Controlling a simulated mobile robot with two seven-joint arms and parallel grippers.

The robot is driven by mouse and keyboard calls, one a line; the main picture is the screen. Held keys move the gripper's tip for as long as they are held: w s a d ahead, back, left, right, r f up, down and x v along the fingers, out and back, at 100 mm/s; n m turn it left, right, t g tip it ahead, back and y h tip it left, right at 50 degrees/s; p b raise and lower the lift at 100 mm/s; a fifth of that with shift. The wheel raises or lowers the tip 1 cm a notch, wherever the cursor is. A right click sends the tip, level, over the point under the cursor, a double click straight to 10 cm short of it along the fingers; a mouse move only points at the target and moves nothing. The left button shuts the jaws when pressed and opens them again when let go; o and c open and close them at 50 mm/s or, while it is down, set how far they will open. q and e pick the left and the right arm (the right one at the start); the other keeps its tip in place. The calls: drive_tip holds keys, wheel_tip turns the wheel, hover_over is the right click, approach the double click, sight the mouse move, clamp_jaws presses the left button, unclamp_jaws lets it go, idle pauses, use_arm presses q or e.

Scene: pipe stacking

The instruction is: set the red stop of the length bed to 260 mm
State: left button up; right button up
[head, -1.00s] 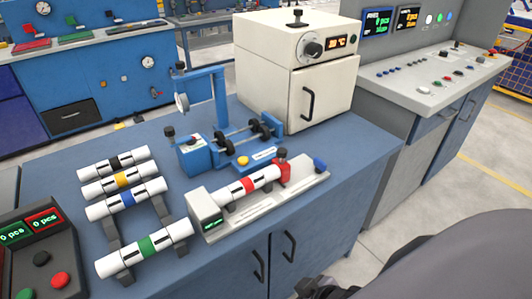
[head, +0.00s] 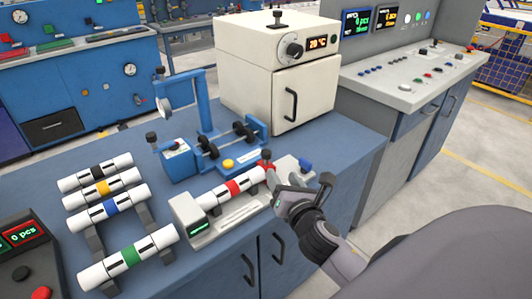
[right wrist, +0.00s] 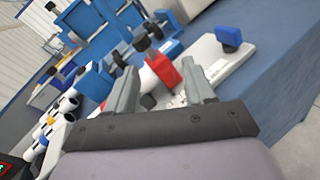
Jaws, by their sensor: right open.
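The length bed (head: 238,217) is a pale base with a small green-lit display at its left end. A white pipe with a red band (head: 232,188) lies along it. The red stop (head: 265,164) stands near the pipe's right end, partly hidden by my right gripper (head: 282,184). In the right wrist view the red stop (right wrist: 168,72) shows beyond and between the fingers of my open right gripper (right wrist: 160,70); I cannot tell whether they touch it. A blue knob (head: 306,165) is at the bed's far right end, also in the right wrist view (right wrist: 229,36). My left gripper is not in view.
Several banded pipes (head: 125,257) lie on racks at the left. A blue fixture with black rollers (head: 225,143) stands behind the bed, beside a white oven (head: 277,80). The bench's front edge runs just before the bed.

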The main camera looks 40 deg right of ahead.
sight(268, 156)
drive_tip(key=n, duration=0.1)
drive_tip(key=w+r+n+t, duration=0.1)
drive_tip(key=n, duration=0.1)
drive_tip(key=w+n+y, duration=0.1)
drive_tip(key=n, duration=0.1)
drive_tip(key=shift+w+a+r+t, duration=0.2)
drive_tip(key=shift+r+t, duration=0.2)
drive_tip(key=shift+x, duration=3.45)
drive_tip(key=shift+f, duration=0.1)
clamp_jaws()
drive_tip(key=shift+w+d+p, duration=0.1)
drive_tip(key=shift+d+p, duration=0.15)
drive_tip(key=shift+d, duration=1.55)
drive_tip(key=shift+w+d+p, duration=0.15)
drive_tip(key=shift+d+p, duration=0.05)
drive_tip(key=shift+d, duration=1.65)
